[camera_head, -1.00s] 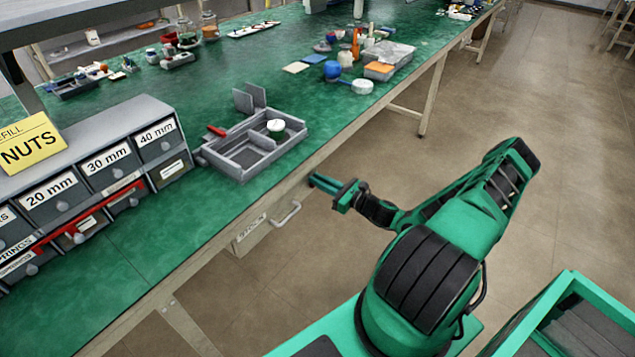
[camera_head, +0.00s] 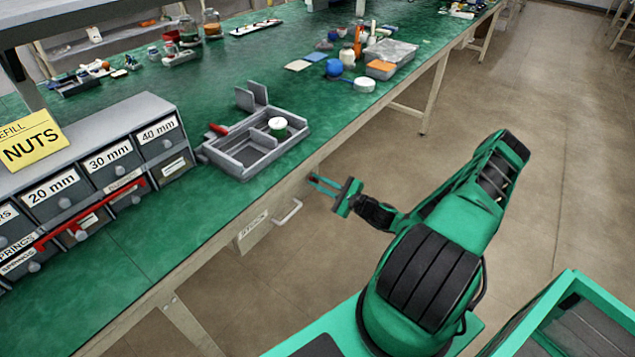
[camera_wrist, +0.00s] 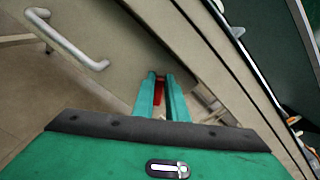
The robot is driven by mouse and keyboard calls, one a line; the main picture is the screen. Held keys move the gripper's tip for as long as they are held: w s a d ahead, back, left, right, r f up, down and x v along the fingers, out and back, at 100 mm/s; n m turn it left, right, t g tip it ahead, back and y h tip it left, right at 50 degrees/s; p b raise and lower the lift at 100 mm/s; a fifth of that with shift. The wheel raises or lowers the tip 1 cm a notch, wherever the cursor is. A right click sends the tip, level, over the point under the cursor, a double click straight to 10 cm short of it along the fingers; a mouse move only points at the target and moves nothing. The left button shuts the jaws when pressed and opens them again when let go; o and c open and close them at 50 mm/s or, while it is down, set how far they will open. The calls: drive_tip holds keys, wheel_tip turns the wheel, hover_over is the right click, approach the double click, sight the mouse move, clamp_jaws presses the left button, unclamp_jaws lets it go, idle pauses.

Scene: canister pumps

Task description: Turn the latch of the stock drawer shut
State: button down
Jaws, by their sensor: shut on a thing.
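The stock drawer (camera_head: 254,236) is a pale front with a label and a light bar handle (camera_head: 289,212), under the edge of the green bench. In the wrist view its handle (camera_wrist: 72,42) is at the upper left. My gripper (camera_head: 312,182) is at the bench front, right of the handle. In the wrist view my gripper (camera_wrist: 162,76) is shut on a red latch (camera_wrist: 159,92) between its two green fingers. The latch is mostly hidden by the fingers, and I cannot make it out in the head view. Its exact angle is unclear.
On the green bench (camera_head: 150,235) above stand a grey divided tray (camera_head: 240,172) with a white-topped round item and a labelled bin cabinet (camera_head: 95,160). A green-rimmed container (camera_head: 560,300) is at lower right. The floor right of the bench is open.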

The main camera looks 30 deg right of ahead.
drive_tip(key=shift+s+a+f+n, duration=0.1)
drive_tip(key=shift+a+f+n, duration=0.2)
drive_tip(key=shift+n, duration=1.5)
drive_tip(key=shift+s+a+f+n, duration=0.1)
drive_tip(key=shift+f+n, duration=0.35)
drive_tip(key=shift+n, duration=1.35)
drive_tip(key=shift+a+f+n, duration=0.15)
drive_tip(key=shift+f+n, duration=0.2)
drive_tip(key=shift+n, duration=1.45)
drive_tip(key=c, duration=1.8)
unclamp_jaws()
drive_tip(key=shift+o, duration=0.2)
drive_tip(key=v, duration=1)
drive_tip(key=shift+s+d, duration=0.2)
drive_tip(key=shift+s, duration=0.15)
